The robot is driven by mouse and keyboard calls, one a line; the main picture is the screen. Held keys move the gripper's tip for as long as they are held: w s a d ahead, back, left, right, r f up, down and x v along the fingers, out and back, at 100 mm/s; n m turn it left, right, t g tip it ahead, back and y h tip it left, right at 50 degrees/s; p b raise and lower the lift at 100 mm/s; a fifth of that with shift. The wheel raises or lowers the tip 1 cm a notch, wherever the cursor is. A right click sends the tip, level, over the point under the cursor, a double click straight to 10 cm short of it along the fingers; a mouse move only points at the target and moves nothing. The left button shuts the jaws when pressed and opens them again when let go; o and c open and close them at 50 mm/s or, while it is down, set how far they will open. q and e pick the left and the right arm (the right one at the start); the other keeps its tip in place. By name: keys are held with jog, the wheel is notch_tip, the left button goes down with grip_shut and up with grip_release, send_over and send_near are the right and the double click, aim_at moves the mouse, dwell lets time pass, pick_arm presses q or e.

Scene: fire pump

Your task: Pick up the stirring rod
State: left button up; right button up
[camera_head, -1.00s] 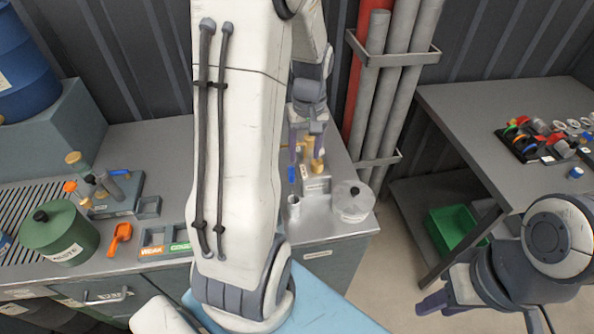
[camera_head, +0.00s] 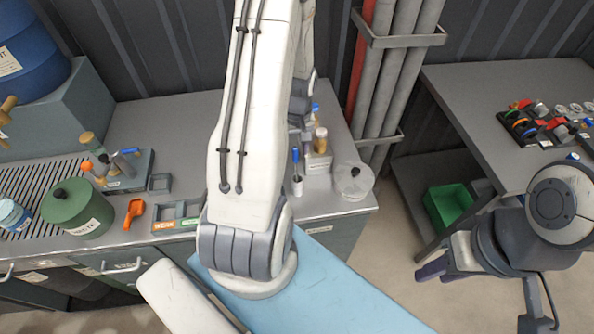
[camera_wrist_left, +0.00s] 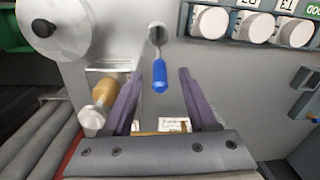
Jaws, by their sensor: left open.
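The stirring rod with a blue handle (camera_head: 295,157) stands upright in a small light cup (camera_head: 297,187) near the front right of the metal counter. In the left wrist view, the blue handle (camera_wrist_left: 160,76) shows between the two purple fingers of my left gripper (camera_wrist_left: 159,88). That gripper is open, and the fingers do not touch the handle. In the head view my left arm hides most of this gripper. My right gripper (camera_head: 432,268) hangs at the right, away from the rod; its finger gap is not clear.
A round whitish container (camera_head: 354,181) stands right of the cup. Bottles with tan tops (camera_head: 320,138) stand in a holder (camera_head: 319,163) behind it. A green canister (camera_head: 77,208) and an orange scoop (camera_head: 133,212) are at the left. Vertical pipes (camera_head: 393,75) rise behind the counter.

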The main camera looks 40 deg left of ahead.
pick_arm(q)
jog(key=shift+f, duration=0.45)
grip_shut()
